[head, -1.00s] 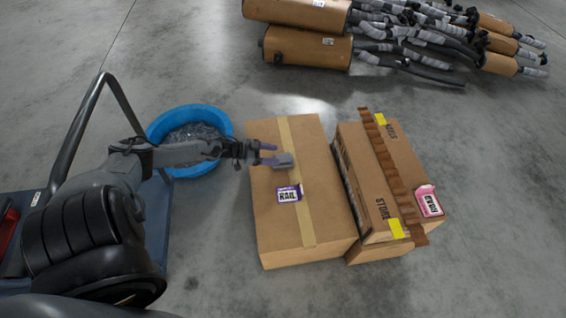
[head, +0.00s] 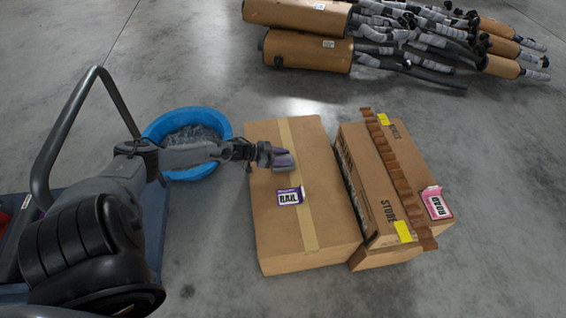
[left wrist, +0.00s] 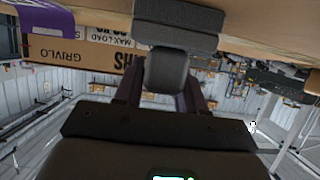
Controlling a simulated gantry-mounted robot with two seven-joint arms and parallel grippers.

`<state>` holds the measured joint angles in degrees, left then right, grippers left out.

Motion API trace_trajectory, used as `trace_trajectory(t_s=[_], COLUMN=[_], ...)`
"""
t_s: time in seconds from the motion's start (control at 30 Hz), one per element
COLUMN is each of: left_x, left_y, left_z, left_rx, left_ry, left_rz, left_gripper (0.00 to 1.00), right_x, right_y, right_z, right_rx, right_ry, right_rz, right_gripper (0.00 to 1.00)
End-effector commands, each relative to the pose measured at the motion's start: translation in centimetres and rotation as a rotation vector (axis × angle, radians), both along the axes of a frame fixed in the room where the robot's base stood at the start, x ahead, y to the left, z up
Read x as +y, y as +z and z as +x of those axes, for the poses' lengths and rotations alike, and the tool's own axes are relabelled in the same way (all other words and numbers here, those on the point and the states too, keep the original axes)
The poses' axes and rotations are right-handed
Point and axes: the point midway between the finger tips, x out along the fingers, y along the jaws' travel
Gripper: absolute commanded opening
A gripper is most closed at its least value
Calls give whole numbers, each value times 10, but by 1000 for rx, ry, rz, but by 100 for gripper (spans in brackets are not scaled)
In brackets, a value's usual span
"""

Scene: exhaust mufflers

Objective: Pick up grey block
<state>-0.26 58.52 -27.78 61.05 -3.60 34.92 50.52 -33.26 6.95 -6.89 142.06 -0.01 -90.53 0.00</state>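The grey block (head: 288,168) is on top of the large cardboard box (head: 275,235), near its far part by the tape strip. My left gripper (head: 279,158) reaches in from the left and is at the block, its purplish fingers partly hiding it. In the left wrist view the grey block (left wrist: 167,70) lies between the two fingers (left wrist: 165,88), which are close along its sides. Whether they press on it cannot be told. The block still appears to be at the box top. My right gripper is not in view.
A purple-and-white RAIL carton (head: 289,197) lies on the box just nearer than the block. A second box (head: 372,205) stands to the right, bearing a brown strip and a pink ROAD carton (head: 436,203). A blue tub (head: 160,130) stands left, under my arm. Mufflers (head: 310,50) lie behind.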

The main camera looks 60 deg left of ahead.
Motion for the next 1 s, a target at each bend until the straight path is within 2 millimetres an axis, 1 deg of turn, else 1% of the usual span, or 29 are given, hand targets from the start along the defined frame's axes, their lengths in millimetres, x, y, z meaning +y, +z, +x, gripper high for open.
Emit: trace_trajectory(t_s=[0.03, 0.2, 0.47, 0.67, 0.87, 1.0], left_x=[0, 0, 0, 0, 0, 0], left_y=[0, 0, 1, 8, 25, 45], left_z=[0, 0, 0, 0, 0, 0], left_rx=[0, 0, -1, -1, -1, -1], left_ry=[0, 0, 0, 1, 1, 1], left_rz=[0, 0, 0, 1, 1, 0], left_gripper=[32, 6, 5, 5, 5, 5], right_x=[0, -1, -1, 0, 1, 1], right_y=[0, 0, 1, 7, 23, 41], right_z=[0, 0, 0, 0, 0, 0], right_rx=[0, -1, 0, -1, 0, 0], right_ry=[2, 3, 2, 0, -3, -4], right_rz=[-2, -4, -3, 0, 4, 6], right_gripper=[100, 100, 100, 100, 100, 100])
